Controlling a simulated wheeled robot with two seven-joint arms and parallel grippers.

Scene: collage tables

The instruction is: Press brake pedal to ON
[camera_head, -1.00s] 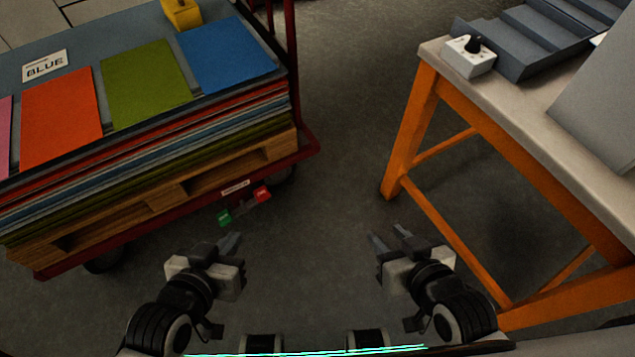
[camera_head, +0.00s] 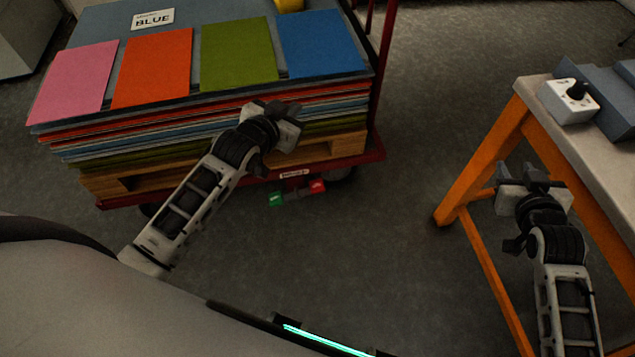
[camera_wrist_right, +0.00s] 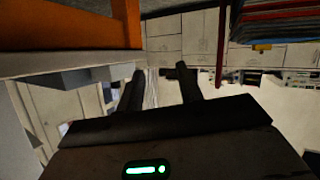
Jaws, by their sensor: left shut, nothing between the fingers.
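The brake pedal (camera_head: 297,193) sits low under the near edge of the red cart, in the head view. It has a green half at left and a red half at right, with a white label (camera_head: 294,174) above it. I cannot tell its tilt. My left gripper (camera_head: 287,108) shows in front of the stacked sheets, up and slightly left of the pedal in the picture. It is shut, empty and apart from the pedal. My right gripper (camera_head: 517,170) is beside the orange table leg, well right of the pedal. Its fingers stand apart and empty in the right wrist view (camera_wrist_right: 160,78).
The red cart (camera_head: 377,150) carries a wooden pallet (camera_head: 335,147) and a stack of coloured sheets. An orange-legged table (camera_head: 480,165) stands at right, with a white box with a black knob (camera_head: 568,101) on it. Grey floor lies between them.

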